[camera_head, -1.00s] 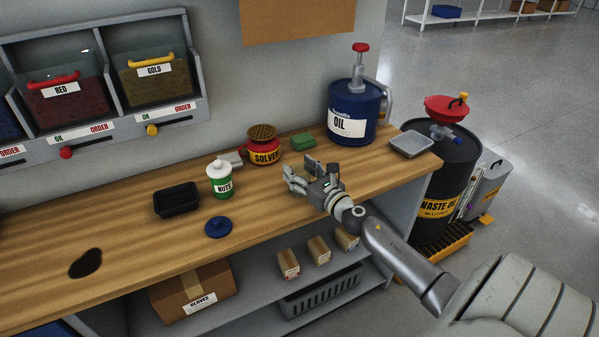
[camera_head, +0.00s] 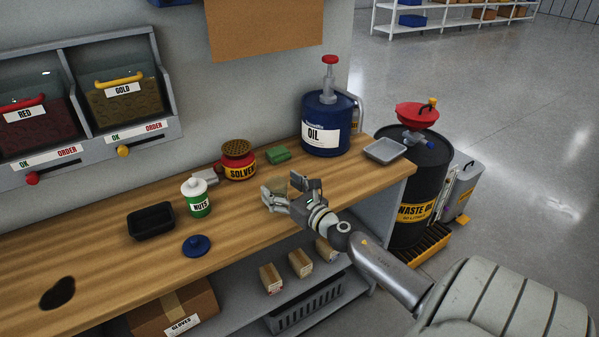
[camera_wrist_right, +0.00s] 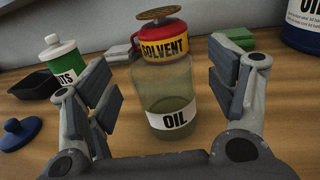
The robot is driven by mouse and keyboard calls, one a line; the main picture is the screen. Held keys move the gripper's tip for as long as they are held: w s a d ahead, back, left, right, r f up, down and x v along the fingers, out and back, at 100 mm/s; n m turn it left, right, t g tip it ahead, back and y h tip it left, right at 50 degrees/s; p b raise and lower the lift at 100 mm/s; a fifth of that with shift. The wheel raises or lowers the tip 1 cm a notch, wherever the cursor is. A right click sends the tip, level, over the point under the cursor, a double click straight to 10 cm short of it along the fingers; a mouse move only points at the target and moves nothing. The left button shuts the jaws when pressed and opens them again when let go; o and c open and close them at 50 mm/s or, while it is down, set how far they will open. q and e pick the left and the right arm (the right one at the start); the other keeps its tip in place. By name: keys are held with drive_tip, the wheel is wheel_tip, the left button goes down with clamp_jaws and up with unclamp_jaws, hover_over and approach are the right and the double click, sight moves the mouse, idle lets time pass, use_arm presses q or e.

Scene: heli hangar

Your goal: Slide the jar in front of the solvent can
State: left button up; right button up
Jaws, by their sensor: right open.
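A clear glass jar labelled OIL (camera_wrist_right: 168,105), with greenish liquid inside, stands upright on the bench in the right wrist view. My right gripper (camera_head: 283,188) is open, its fingers (camera_wrist_right: 165,95) on either side of the jar with gaps showing. The jar is hard to make out in the head view behind the fingers. The red solvent can (camera_head: 238,160), with a yellow label and a round brown top, stands on the bench; in the wrist view the can (camera_wrist_right: 165,42) is just beyond the jar, whose top overlaps its base. My left gripper is out of view.
A green-and-white NUTS container (camera_head: 197,198), black tray (camera_head: 151,221) and blue lid (camera_head: 197,245) are left of the gripper. A green block (camera_head: 278,154), blue oil can (camera_head: 325,125) and grey tray (camera_head: 384,150) are behind and right. The front-left bench is mostly clear, with a dark stain.

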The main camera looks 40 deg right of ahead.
drive_tip(key=s, duration=1)
drive_tip(key=shift+a, duration=0.25)
drive_tip(key=shift+r, duration=0.1)
